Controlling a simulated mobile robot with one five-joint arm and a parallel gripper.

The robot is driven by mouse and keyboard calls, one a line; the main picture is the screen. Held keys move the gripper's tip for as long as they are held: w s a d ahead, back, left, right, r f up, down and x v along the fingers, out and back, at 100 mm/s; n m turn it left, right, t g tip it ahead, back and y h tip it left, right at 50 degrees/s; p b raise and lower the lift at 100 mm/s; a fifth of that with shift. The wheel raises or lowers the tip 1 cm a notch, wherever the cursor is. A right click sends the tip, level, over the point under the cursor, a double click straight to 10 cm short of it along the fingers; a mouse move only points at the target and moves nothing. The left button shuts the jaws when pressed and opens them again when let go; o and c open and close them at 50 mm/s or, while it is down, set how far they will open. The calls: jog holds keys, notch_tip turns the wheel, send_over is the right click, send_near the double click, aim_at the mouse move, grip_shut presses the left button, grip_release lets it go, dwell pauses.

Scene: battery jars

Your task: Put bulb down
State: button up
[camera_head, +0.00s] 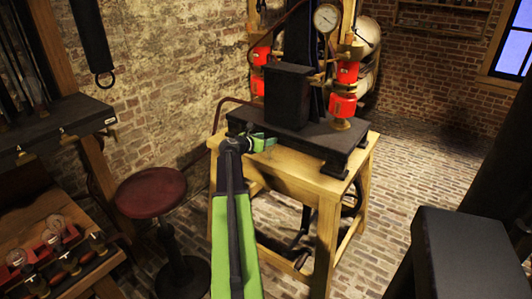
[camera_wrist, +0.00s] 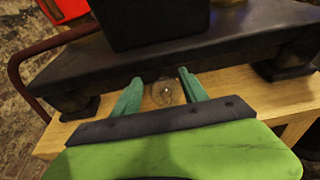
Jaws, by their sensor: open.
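A small clear glass bulb (camera_wrist: 163,93) shows in the wrist view, between the two green fingers of my gripper (camera_wrist: 159,75). The fingers are apart, with a gap between the bulb and the left finger; the right finger is very close to it, and I cannot tell if they touch. The bulb appears at the wooden table top (camera_wrist: 232,82), just in front of the black machine base (camera_wrist: 215,48). In the head view my gripper (camera_head: 262,142) is at the left front of that base, and the bulb cannot be made out there.
The black machine on the wooden table (camera_head: 330,205) carries red parts (camera_head: 343,105) and a round gauge (camera_head: 326,17). A red-topped stool (camera_head: 151,192) stands left of the table. A rack with several glass bulbs (camera_head: 52,240) is at lower left.

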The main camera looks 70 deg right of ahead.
jog(key=x, duration=0.2)
jog(key=shift+d+f, duration=0.15)
jog(key=shift+d, duration=0.05)
jog(key=shift+a, duration=0.2)
grip_shut()
